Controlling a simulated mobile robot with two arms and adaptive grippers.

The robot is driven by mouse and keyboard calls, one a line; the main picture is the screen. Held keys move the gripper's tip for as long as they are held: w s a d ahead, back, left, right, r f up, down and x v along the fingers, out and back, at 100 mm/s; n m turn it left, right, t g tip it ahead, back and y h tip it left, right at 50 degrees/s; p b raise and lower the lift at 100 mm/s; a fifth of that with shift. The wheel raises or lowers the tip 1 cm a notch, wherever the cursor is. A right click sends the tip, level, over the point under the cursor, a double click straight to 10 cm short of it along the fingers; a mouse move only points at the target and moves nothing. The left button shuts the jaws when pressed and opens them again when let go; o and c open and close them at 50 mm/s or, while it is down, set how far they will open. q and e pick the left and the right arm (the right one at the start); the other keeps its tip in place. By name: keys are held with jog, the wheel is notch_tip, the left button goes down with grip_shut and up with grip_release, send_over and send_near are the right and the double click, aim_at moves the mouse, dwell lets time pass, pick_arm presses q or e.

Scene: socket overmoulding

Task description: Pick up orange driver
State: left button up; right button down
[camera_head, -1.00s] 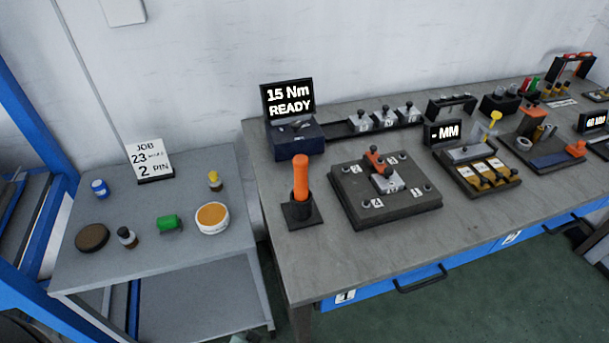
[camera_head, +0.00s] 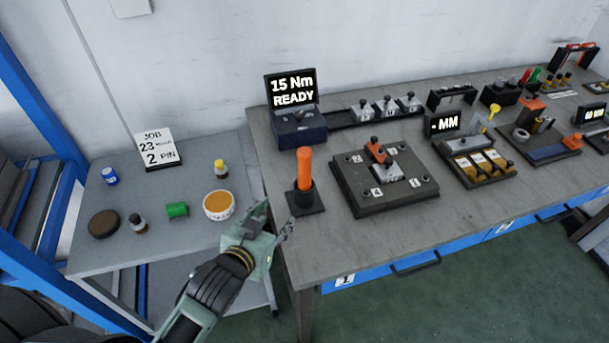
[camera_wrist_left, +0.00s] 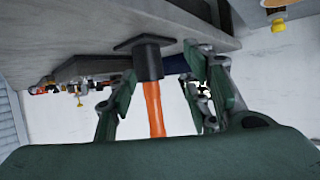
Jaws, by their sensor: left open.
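The orange driver (camera_head: 304,167) stands upright in its black holder (camera_head: 306,198) near the left end of the grey workbench. My left gripper (camera_head: 276,217) is open and empty at the bench's left edge, lower and to the left of the driver. In the left wrist view the driver's orange handle (camera_wrist_left: 154,108) and dark holder (camera_wrist_left: 148,64) appear upside down, beyond and between the open fingers (camera_wrist_left: 155,95). The fingers do not seem to touch it. My right gripper is not in view.
A "15 Nm READY" display (camera_head: 292,90) stands behind the driver. A dark fixture plate (camera_head: 382,197) lies to its right. A lower side table (camera_head: 185,240) at the left holds small jars, a green part and a job card (camera_head: 158,148).

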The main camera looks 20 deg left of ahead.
aim_at(301, 168)
pick_arm(q)
jog(key=w+r+t+h, duration=0.1)
jog(key=w+r, duration=0.1)
jog(key=w+d+r+t+h, duration=0.1)
jog(key=r+t, duration=0.1)
jog(key=w+d+r+m+t, duration=0.1)
jog(key=w+r, duration=0.1)
jog(key=r, duration=0.1)
jog(key=shift+w+d+r+t+h, duration=0.1)
jog(key=shift+w+d+t+h, duration=0.15)
jog(key=shift+w+t+h, duration=0.15)
jog(key=w, duration=0.2)
jog(key=w+p, duration=0.1)
jog(key=w, duration=0.1)
jog(key=w+p, duration=0.1)
jog(key=w, duration=0.1)
jog(key=shift+d, duration=0.4)
jog(key=shift+w+d, duration=0.1)
jog(key=shift+w, duration=0.35)
jog(key=shift+c, duration=0.5)
jog(key=shift+c, duration=1)
grip_shut()
